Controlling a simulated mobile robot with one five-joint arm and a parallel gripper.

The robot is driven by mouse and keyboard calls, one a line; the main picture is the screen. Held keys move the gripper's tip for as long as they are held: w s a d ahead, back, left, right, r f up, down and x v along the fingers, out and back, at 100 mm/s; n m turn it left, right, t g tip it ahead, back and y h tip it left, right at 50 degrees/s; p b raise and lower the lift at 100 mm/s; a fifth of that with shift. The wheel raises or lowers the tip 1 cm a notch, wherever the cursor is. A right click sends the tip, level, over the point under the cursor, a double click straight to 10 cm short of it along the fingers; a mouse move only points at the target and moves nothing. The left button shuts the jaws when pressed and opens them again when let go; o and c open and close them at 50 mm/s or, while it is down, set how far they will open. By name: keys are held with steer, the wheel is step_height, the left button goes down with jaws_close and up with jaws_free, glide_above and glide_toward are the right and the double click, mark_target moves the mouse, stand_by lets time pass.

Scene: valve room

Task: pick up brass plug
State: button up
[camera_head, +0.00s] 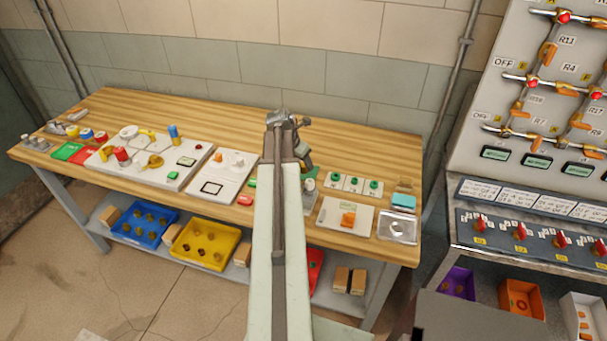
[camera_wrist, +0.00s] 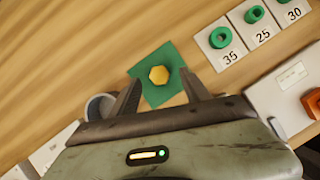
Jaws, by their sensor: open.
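The brass plug (camera_wrist: 159,75) is a small yellow hexagonal piece on a green square mat (camera_wrist: 158,96) on the wooden bench in the wrist view. My gripper (camera_wrist: 158,88) is open, with one dark finger on each side of the mat's lower part. The plug lies just beyond the fingertips, roughly centred between them, and nothing is held. In the head view my gripper (camera_head: 283,118) is over the middle of the bench, and my arm hides the plug there.
Green rings stand on white cards marked 35 (camera_wrist: 220,38), 25 (camera_wrist: 255,16) and 30 (camera_wrist: 294,12), right of the plug. A grey round cup (camera_wrist: 99,106) is close by my left finger. Bare wooden bench (camera_wrist: 60,50) lies to the upper left.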

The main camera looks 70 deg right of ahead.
steer(key=b+x, duration=0.1)
steer(key=x, duration=0.2)
steer(key=shift+a, duration=0.1)
steer(key=shift+r, duration=0.2)
jaws_close()
